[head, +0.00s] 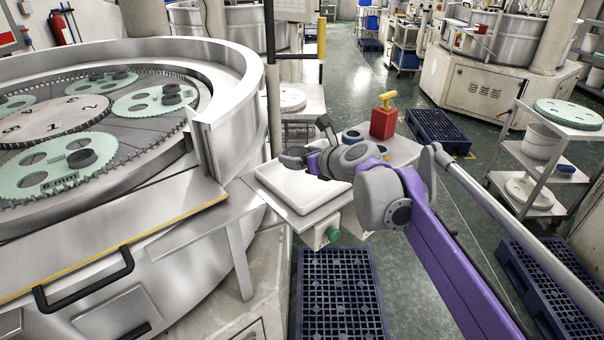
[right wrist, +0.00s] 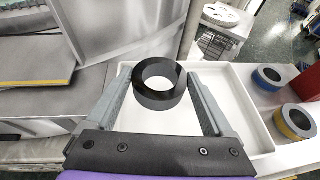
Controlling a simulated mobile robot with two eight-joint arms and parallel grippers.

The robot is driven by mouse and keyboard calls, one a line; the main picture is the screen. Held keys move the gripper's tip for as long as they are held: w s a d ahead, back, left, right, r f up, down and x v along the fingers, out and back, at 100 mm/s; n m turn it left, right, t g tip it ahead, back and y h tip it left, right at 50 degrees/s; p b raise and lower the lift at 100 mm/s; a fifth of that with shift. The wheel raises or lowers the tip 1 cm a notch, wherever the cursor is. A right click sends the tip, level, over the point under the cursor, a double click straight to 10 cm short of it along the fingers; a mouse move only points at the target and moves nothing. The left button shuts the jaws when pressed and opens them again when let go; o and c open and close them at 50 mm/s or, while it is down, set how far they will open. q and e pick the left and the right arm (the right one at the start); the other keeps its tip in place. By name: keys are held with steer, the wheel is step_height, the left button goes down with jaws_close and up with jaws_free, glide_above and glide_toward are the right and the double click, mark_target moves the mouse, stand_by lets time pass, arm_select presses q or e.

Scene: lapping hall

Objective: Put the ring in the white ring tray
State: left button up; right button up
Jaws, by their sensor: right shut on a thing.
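A dark grey ring (right wrist: 158,101) sits between the two fingers of my right gripper (right wrist: 160,82), which is shut on it. In the right wrist view the ring shows over the white ring tray (right wrist: 238,112); whether it touches the tray floor I cannot tell. In the head view the white tray (head: 300,192) lies on a small bench beside the large lapping machine, and my right gripper (head: 308,143) is at its far edge. The ring cannot be made out clearly there. No other ring shows in the visible part of the tray. My left gripper is not in view.
A ring with a blue band (right wrist: 268,76) and one with a yellow band (right wrist: 293,121) stand right of the tray. A red block with a yellow top (head: 383,122) stands behind my arm. The lapping machine (head: 225,140) borders the left. A rolling cart (head: 560,135) stands at right.

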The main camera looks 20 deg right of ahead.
mark_target(301, 186)
steer(key=shift+s+f, duration=0.1)
steer(key=shift+f, duration=2.9)
steer(key=shift+f+b, duration=0.15)
steer(key=shift+b, duration=0.15)
steer(key=o, duration=1.3)
steer(key=shift+r, duration=0.25)
steer(key=v, duration=1.1)
steer(key=shift+s+d+p, duration=0.15)
steer(key=shift+s+p, duration=0.2)
